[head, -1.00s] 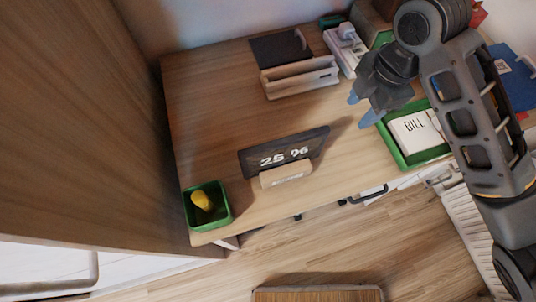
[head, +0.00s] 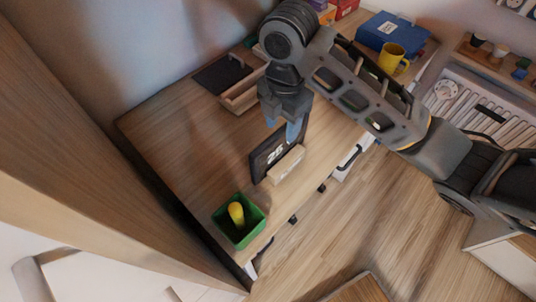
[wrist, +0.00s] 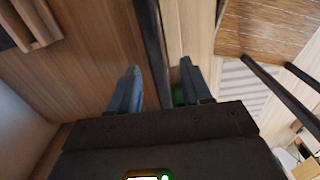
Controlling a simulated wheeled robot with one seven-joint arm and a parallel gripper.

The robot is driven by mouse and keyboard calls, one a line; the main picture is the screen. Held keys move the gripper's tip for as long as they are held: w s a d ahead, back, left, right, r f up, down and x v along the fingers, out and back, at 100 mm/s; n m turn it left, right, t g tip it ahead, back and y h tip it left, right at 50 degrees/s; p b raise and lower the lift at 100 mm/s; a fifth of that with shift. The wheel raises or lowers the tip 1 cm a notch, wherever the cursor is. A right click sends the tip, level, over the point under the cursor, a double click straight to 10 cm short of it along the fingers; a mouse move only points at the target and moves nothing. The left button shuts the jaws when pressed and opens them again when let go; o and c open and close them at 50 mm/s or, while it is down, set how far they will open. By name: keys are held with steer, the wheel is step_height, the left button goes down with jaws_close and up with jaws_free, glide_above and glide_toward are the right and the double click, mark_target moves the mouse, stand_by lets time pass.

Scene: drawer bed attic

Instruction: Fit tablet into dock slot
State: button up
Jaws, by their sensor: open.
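The tablet (head: 270,153) is a dark slab with white figures on its face. It stands on edge against a light wooden block (head: 287,166) near the desk's front edge. My gripper (head: 282,128) is open and points down just over the tablet's top edge. In the wrist view the tablet (wrist: 152,45) is a dark strip running between the parted fingers of my gripper (wrist: 158,68); contact cannot be told. A slotted wooden holder, likely the dock (head: 241,97), lies toward the wall, partly behind my arm. It also shows in the wrist view (wrist: 35,22).
A green box (head: 255,225) with a yellow object (head: 236,213) stands at the desk's near corner. A dark mat (head: 222,74) lies behind the holder. A blue box (head: 391,32) and yellow mug (head: 393,58) are beyond my arm. The desk's left part (head: 170,125) is clear.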

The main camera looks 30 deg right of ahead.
mark_target(280, 143)
steer(key=shift+a+f, duration=0.15)
steer(key=shift+f+b, duration=0.55)
steer(key=shift+f, duration=0.4)
step_height(280, 143, down, 4)
steer(key=shift+w+f+b, duration=0.1)
steer(key=shift+w+b, duration=0.05)
steer(key=shift+b, duration=0.85)
steer(key=shift+d+f+p, duration=0.2)
steer(key=shift+f+p, duration=0.1)
steer(key=shift+f, duration=0.45)
jaws_close()
